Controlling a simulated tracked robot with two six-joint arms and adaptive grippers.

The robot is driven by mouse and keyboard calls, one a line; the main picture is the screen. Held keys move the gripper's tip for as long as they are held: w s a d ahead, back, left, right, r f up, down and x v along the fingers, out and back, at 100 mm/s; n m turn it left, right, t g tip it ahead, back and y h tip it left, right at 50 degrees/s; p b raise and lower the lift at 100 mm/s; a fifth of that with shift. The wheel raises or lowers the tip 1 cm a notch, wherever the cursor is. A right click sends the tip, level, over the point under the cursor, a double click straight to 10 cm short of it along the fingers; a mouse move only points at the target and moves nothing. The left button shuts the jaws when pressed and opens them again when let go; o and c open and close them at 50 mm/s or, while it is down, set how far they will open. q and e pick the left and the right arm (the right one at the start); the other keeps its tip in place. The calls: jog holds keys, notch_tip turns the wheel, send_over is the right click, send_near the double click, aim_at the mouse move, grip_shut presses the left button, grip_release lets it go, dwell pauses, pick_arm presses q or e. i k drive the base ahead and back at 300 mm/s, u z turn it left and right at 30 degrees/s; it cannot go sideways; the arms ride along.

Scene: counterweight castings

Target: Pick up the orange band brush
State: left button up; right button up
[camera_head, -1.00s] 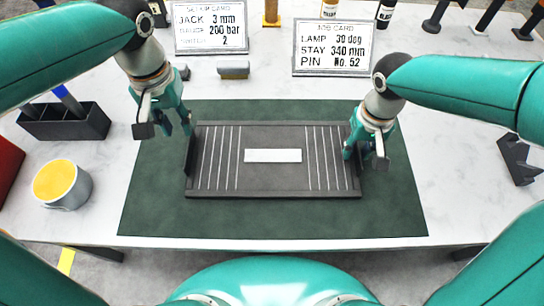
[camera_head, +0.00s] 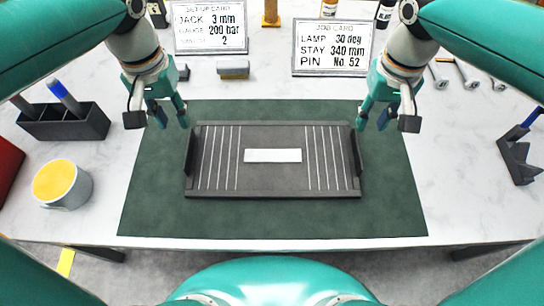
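I cannot make out a brush with an orange band. A dark rack (camera_head: 62,130) at the left holds a blue-banded handle (camera_head: 66,98) and another dark handle (camera_head: 22,105). An upright orange post (camera_head: 271,12) at the back edge is cut off by the frame, and I cannot tell what it is. My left gripper (camera_head: 172,117) is open and empty beyond the left end of a dark tray (camera_head: 272,186). My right gripper (camera_head: 374,118) is open and empty beyond the tray's right end, apart from its handle.
The tray lies on a green mat (camera_head: 270,220). A yellow-topped cup (camera_head: 62,184) stands left; a dark holder (camera_head: 518,160) and bolts (camera_head: 466,74) are right.

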aim_at(18, 101)
jog(key=k, duration=1)
